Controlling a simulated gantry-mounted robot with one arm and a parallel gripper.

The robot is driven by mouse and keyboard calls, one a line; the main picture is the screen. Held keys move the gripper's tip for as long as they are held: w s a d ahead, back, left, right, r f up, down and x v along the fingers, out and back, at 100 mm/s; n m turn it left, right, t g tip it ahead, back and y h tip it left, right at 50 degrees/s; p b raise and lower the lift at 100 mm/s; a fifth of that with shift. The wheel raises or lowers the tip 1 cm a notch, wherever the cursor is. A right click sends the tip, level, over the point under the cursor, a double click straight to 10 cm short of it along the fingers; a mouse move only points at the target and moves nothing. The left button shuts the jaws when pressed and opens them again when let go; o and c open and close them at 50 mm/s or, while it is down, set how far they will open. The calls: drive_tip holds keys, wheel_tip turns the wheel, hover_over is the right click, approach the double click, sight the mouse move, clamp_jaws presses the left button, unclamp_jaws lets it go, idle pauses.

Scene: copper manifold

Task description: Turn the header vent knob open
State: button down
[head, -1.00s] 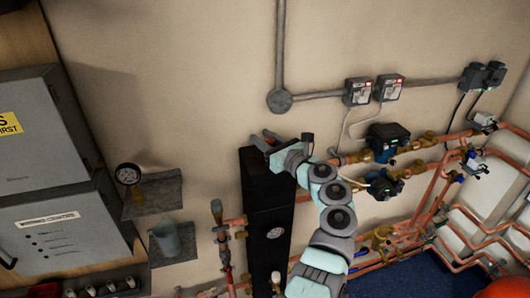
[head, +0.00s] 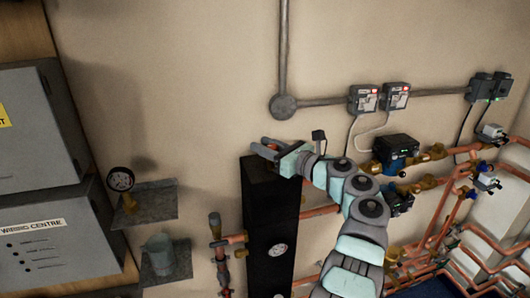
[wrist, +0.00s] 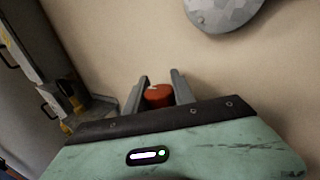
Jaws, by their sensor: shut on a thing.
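The header vent knob (wrist: 158,95) is a small red-orange cap, seen in the wrist view between the two grey fingers of my gripper (wrist: 159,90). My gripper is shut on the knob. In the head view my gripper (head: 266,147) is at the top of the tall black header (head: 270,225), with its fingers pointing left. The knob is hardly visible there, as the fingers cover it.
A round grey conduit box (head: 283,106) is on the wall above the header. Blue-black pumps (head: 396,150) and copper pipes are to the right.

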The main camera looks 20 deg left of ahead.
drive_tip(key=shift+s+a+g+b, duration=0.1)
drive_tip(key=shift+g+b, duration=0.2)
drive_tip(key=shift+b, duration=0.35)
drive_tip(key=c, duration=1.1)
unclamp_jaws()
drive_tip(key=shift+o, duration=0.2)
drive_tip(key=shift+v, duration=0.95)
drive_tip(key=v, duration=0.9)
drive_tip(key=shift+f, duration=0.1)
